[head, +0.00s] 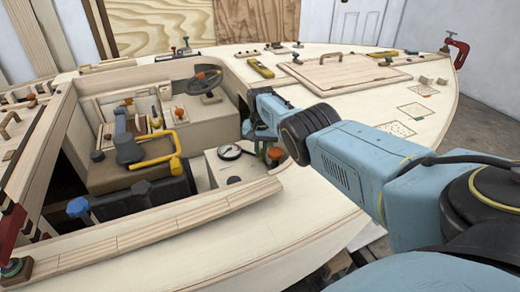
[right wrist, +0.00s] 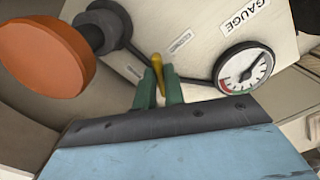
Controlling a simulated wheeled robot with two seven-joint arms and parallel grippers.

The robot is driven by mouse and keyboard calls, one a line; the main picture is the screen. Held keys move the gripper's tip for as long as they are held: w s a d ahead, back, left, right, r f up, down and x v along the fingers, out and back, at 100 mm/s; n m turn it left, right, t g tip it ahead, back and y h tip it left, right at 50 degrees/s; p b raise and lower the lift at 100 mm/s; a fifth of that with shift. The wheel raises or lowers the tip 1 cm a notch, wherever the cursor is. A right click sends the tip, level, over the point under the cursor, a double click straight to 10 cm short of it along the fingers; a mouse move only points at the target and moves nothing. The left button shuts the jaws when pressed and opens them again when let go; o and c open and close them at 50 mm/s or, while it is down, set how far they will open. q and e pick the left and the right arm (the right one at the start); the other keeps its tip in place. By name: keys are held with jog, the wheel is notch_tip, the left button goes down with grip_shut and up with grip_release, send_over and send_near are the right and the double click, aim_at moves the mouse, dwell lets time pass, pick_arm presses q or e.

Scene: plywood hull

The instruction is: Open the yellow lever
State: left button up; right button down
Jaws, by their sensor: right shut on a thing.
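The yellow lever (right wrist: 158,66) is a slim yellow handle on a pale panel in the right wrist view, between the orange knob and the gauge. My right gripper (right wrist: 159,86) has its green fingers on both sides of it and is shut on it. In the head view my right gripper (head: 249,130) reaches down into the cockpit beside the panel; the lever is hidden there. My left gripper is in neither view.
The round gauge (right wrist: 243,69) is right of the fingers and a large orange knob (right wrist: 45,54) on a black stem is left. The cockpit holds a bent yellow handle (head: 160,150), a steering wheel (head: 205,82) and a blue knob (head: 78,207). A wooden rim (head: 150,222) edges it.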

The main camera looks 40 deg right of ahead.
aim_at(261, 154)
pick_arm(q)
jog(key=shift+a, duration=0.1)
pick_arm(e)
jog(key=shift+d, duration=0.1)
dwell(0.3)
jog(key=c, duration=1.5)
grip_release()
jog(key=shift+r, duration=0.1)
